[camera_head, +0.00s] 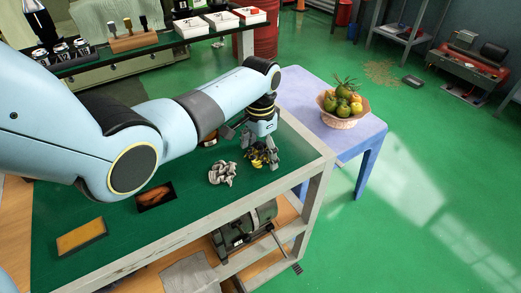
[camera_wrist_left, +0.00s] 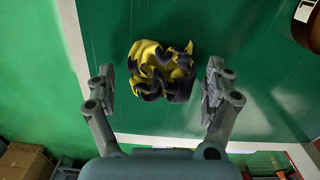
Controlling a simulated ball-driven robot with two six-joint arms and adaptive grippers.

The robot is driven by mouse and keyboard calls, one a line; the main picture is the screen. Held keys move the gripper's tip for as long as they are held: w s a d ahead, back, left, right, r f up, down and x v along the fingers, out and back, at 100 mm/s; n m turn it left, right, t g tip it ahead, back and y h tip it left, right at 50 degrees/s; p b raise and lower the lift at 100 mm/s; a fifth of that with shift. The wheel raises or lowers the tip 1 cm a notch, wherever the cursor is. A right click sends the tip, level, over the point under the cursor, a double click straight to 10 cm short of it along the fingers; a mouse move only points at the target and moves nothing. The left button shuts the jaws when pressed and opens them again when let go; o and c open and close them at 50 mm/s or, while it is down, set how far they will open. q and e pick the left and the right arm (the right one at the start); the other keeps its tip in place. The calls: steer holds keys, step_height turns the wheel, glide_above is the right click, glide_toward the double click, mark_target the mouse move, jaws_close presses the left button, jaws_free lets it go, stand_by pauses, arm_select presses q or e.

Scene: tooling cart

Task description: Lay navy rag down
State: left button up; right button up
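A crumpled rag in yellow and dark navy (camera_head: 264,159) lies on the green top of the cart (camera_head: 190,200), near its right end. It also shows in the wrist view (camera_wrist_left: 161,72), bunched up with folds. No plain navy rag shows. My left gripper (camera_head: 262,152) is over this rag, pointing down. In the wrist view my left gripper (camera_wrist_left: 160,88) is open, with one finger on each side of the rag and a gap to both. It holds nothing. My right gripper is not in view.
A grey crumpled cloth (camera_head: 222,173) lies left of the rag. A dark tray (camera_head: 156,197) and a yellow-faced block (camera_head: 81,237) lie farther left. A brown round object (camera_wrist_left: 306,26) is near the rag. A blue table (camera_head: 300,95) with a fruit bowl (camera_head: 342,120) stands beyond.

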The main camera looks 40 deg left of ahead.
arm_select(q)
steer(key=shift+o, duration=0.2)
steer(key=shift+r, duration=0.1)
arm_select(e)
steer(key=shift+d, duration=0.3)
arm_select(q)
step_height(320, 180, up, 12)
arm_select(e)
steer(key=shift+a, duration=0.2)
arm_select(q)
steer(key=shift+f, duration=0.2)
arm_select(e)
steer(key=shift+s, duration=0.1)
